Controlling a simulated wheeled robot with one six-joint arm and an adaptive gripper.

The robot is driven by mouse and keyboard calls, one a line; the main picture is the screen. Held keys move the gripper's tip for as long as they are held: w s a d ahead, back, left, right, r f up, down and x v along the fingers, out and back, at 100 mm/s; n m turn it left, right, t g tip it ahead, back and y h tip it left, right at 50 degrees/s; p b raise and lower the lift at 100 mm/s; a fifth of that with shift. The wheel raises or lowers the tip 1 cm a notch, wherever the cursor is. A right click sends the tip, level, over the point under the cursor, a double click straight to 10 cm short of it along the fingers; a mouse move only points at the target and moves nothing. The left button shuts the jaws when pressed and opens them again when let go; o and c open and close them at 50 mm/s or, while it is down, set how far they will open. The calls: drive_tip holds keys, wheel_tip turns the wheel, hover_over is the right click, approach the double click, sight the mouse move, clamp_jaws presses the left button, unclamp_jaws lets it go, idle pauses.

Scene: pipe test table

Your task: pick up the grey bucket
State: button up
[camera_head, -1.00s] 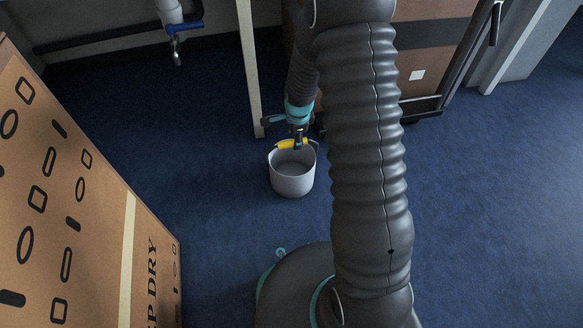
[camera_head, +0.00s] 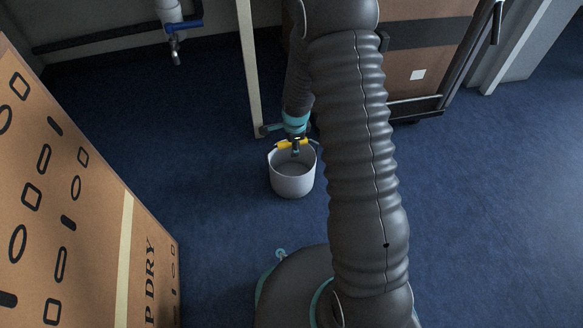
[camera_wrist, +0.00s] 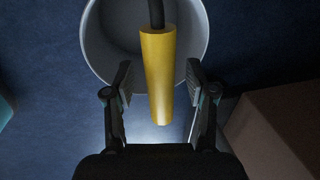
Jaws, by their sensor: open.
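The grey bucket (camera_head: 292,182) stands upright on the blue floor in the head view, with a yellow handle grip (camera_head: 290,144) above its rim. The bucket's rim also shows in the wrist view (camera_wrist: 96,50), with the yellow grip (camera_wrist: 158,78) in front of it. My gripper (camera_wrist: 158,84) is open. Its two fingers are on either side of the yellow grip, with a gap on each side, and I see no contact. In the head view my gripper (camera_head: 297,147) is small and sits at the grip, so its fingers are hard to make out.
A patterned cardboard box (camera_head: 90,220) stands at the left. A pale post (camera_head: 248,75) rises behind the bucket. A brown box (camera_head: 425,70) on a dark frame is at the back right. A pipe with a blue-handled tap (camera_head: 175,30) hangs at the back left. Floor around the bucket is open.

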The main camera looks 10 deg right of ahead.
drive_tip(key=shift+f, duration=0.1)
idle(0.3)
clamp_jaws()
